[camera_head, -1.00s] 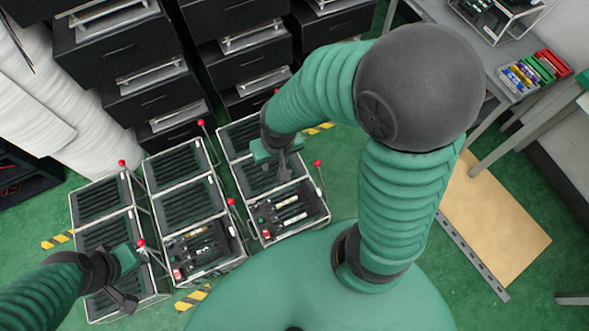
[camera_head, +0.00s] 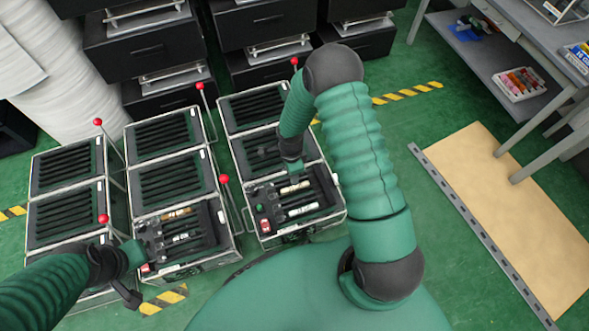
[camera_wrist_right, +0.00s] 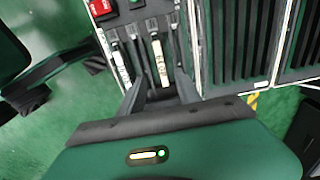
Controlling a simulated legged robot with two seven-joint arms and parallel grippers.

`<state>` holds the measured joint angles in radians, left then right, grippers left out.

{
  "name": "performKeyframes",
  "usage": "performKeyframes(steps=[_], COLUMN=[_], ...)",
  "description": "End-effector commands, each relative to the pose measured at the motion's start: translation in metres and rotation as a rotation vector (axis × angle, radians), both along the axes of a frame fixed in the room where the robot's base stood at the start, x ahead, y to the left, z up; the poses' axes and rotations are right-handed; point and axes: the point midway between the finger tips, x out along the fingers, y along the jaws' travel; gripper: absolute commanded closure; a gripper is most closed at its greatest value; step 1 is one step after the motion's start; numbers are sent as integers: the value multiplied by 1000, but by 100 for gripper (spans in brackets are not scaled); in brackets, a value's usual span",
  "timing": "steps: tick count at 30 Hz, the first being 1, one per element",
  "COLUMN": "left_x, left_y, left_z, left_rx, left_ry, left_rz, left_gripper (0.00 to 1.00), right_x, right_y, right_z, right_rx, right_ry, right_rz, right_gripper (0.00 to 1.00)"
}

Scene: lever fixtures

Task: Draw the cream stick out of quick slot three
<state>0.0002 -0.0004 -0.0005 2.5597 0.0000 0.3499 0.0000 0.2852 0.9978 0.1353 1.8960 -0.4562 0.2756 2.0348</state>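The cream stick (camera_head: 294,187) lies in a slot of the dark front panel of the right-hand fixture (camera_head: 262,240). It also shows in the right wrist view (camera_wrist_right: 160,62), with dark printing on it. A white stick (camera_head: 303,209) lies in a slot beside it, also seen in the wrist view (camera_wrist_right: 121,66). My right gripper (camera_wrist_right: 161,90) is open, its two fingers apart on either side of the cream stick's line near its end. I see no contact with the stick. My left gripper (camera_head: 128,292) is at the lower left by the left fixture; its finger gap is unclear.
The middle fixture (camera_head: 190,267) also holds sticks (camera_head: 177,214). Red-knobbed levers (camera_head: 224,179) stand up between the fixtures. The right fixture has a red switch (camera_head: 264,225) and a green button (camera_head: 259,208). Black drawer cabinets (camera_head: 150,50) stand behind; a tan board (camera_head: 500,215) lies at right.

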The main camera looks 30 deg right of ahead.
Motion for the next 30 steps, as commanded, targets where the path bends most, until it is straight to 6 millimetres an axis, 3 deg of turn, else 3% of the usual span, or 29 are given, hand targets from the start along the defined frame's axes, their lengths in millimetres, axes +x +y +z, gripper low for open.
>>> performKeyframes(steps=[1,3,12,17,25,30], left_x=[0,0,0,0,0,0], left_y=[0,0,-1,0,0,0], left_z=[-14,-22,-55,-61,-60,-60], left_rx=[0,0,0,0,0,0], left_ry=[1,1,1,1,1,1], left_rz=[0,0,-1,-1,0,-1], left_gripper=[64,64,64,64,64,64], right_x=[-1,-1,-1,-1,-1,-1], right_y=[-2,-3,-4,-3,-4,-4], right_z=[-21,-40,-103,-114,-115,-115], right_rx=[3,7,9,4,7,7], right_ry=[2,3,2,1,0,0], right_rz=[-2,0,-2,-1,-1,-1], right_gripper=[60,60,60,60,60,81])
